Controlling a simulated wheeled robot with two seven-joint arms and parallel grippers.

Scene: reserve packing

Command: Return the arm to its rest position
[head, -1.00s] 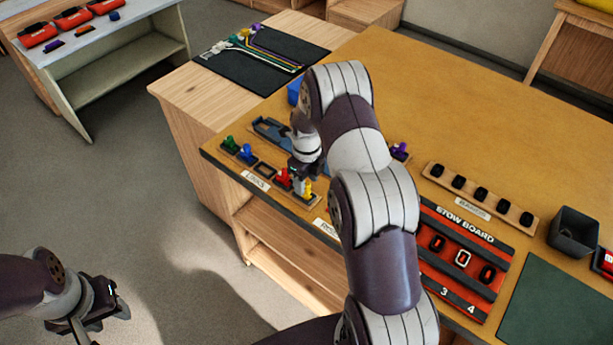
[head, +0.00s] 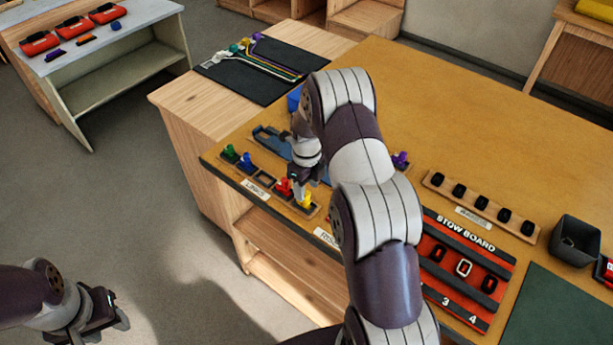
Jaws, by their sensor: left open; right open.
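My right arm arches over the wooden table (head: 440,100) from the bottom middle. Its gripper (head: 303,186) is open, pointing down at the front-left of the table, just above or beside a yellow piece (head: 307,200) and a red piece (head: 284,187). The arm and wrist partly hide the fingers, so I cannot tell whether they touch the yellow piece. A green piece (head: 230,153) and a blue piece (head: 246,160) stand in the same rack (head: 265,181). My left gripper (head: 118,312) is open and empty above the floor at the lower left.
A red stow board (head: 462,285) lies right of my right arm, with a rack of black pieces (head: 482,205) behind it. A dark bin (head: 575,240) and green mat (head: 560,315) are at the right. A purple piece (head: 400,160) stands behind the arm. The table's back is clear.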

